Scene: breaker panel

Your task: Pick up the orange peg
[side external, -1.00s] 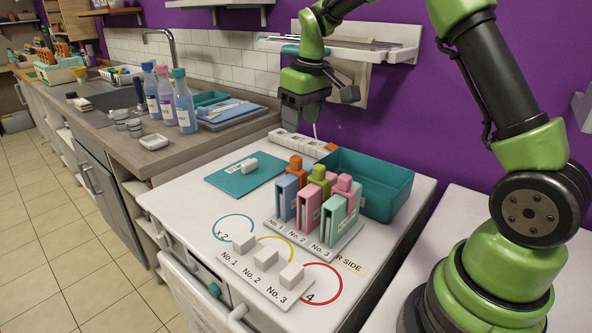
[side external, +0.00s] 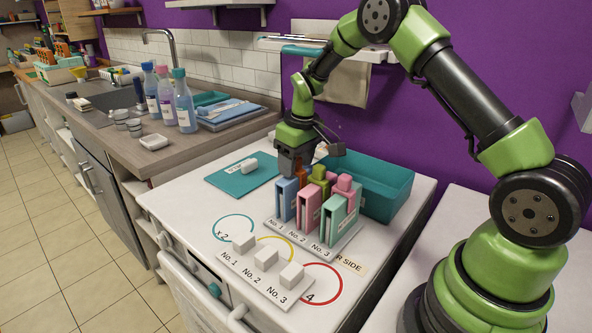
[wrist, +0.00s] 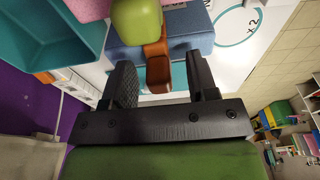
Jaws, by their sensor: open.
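The orange peg (wrist: 158,74) stands in the blue No. 1 block (wrist: 195,32). In the side view the peg (side external: 302,174) is mostly hidden behind my gripper (side external: 296,168), which is low over the blue block (side external: 285,200). In the wrist view my gripper (wrist: 160,70) is open, with one finger on each side of the peg and gaps showing. I cannot tell how deep the fingertips are along it. An olive-green peg (side external: 320,172) stands in the pink No. 2 block (side external: 308,208), and a pink peg (side external: 344,184) in the mint No. 3 block (side external: 335,222).
A teal bin (side external: 385,190) stands close behind the blocks. A teal mat (side external: 225,178) with a white piece lies to the left. White numbered blocks (side external: 265,258) and coloured rings are in front. Neighbouring pegs stand close by.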

